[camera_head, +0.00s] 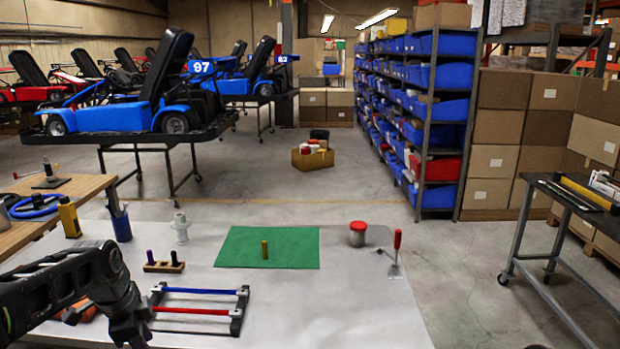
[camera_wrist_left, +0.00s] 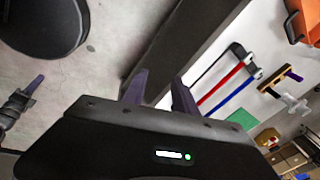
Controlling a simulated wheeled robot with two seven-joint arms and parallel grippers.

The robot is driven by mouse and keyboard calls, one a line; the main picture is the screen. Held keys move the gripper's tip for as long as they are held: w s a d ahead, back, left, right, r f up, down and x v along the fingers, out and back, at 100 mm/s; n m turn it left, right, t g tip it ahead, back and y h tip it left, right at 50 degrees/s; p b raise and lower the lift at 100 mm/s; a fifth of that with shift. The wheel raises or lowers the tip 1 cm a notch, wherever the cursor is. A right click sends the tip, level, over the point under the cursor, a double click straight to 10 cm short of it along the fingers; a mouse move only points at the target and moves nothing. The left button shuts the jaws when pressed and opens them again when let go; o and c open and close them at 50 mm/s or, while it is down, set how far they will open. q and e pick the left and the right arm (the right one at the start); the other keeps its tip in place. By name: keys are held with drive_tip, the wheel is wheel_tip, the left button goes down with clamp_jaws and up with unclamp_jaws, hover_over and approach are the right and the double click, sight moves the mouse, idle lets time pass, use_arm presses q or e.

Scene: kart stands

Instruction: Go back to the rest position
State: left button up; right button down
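My left gripper (camera_head: 130,332) is low at the left, at the near edge of the white table (camera_head: 345,315). In the left wrist view its two fingers (camera_wrist_left: 160,93) stand apart with nothing between them, so it is open and empty. A dark part with a purplish tip (camera_wrist_left: 22,100) at the left edge of that view looks like my right gripper; its opening does not show clearly. My right gripper does not show clearly in the head view.
On the table are a rack with blue and red bars (camera_head: 195,310), a green mat (camera_head: 290,262) with a brass peg (camera_head: 265,250), a red-lidded jar (camera_head: 358,234), and a red-handled tool (camera_head: 397,242). A wooden bench (camera_head: 60,200) stands left, a dark cart (camera_head: 570,200) right.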

use_arm(q)
drive_tip(key=w+d+f+n+t+h, duration=0.25)
drive_tip(key=d+f+n, duration=0.55)
drive_tip(key=f, duration=0.5)
drive_tip(key=s+d+f+n, duration=0.4)
drive_tip(key=d+f, duration=0.5)
drive_tip(key=f, duration=0.1)
drive_tip(key=s+d+f+n+g, duration=0.1)
drive_tip(key=s+d+f, duration=0.2)
drive_tip(key=s, duration=0.5)
drive_tip(key=s+d+f+n+g+h, duration=0.1)
drive_tip(key=s+d+f+g, duration=0.1)
drive_tip(key=s+d+f, duration=0.2)
drive_tip(key=s+d+f+g, duration=0.1)
drive_tip(key=s+d+f, duration=0.3)
drive_tip(key=s, duration=0.9)
wheel_tip(320, 180, down, 3)
drive_tip(key=shift+d+r+n+g, duration=0.15)
drive_tip(key=shift+d+n+g, duration=0.1)
drive_tip(key=shift+n+g, duration=0.15)
drive_tip(key=shift+h, duration=0.25)
